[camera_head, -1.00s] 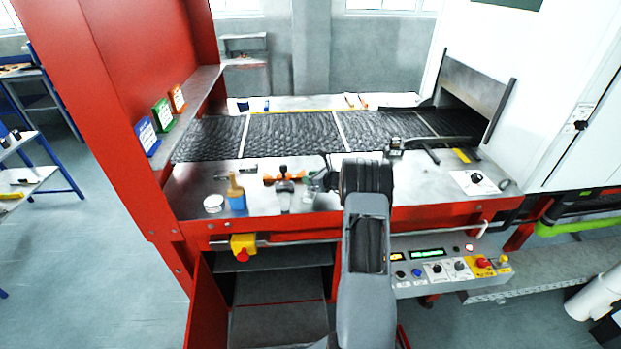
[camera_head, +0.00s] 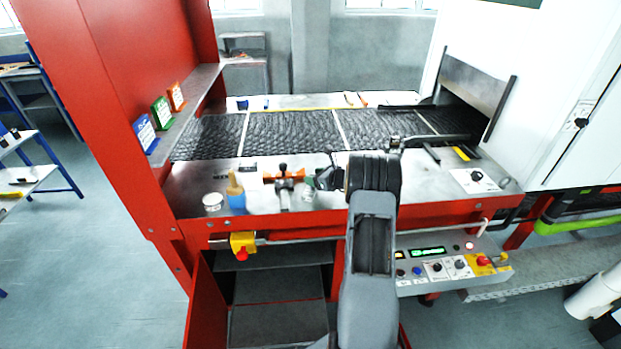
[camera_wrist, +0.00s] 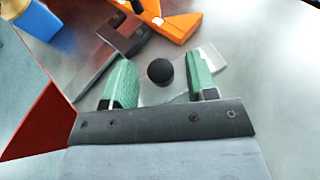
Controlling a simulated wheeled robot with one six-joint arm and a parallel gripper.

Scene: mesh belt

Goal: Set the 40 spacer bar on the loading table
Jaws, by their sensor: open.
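My gripper (camera_head: 318,184) is low over the front metal table (camera_head: 420,188), the surface before the mesh belt, near its middle. In the wrist view its two green fingers (camera_wrist: 160,85) stand apart, with a round black knob (camera_wrist: 160,71) showing between them. A pale, see-through edged piece (camera_wrist: 212,58) lies by the right finger. I cannot tell whether the fingers touch either. Small metal bars (camera_head: 248,165) lie at the table's back left. No number 40 is readable on any of them, so I cannot tell which is the 40 spacer bar.
An orange-handled tool (camera_head: 284,179) lies left of my gripper; it also shows in the wrist view (camera_wrist: 172,24). The dark mesh belt (camera_head: 290,138) runs behind.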

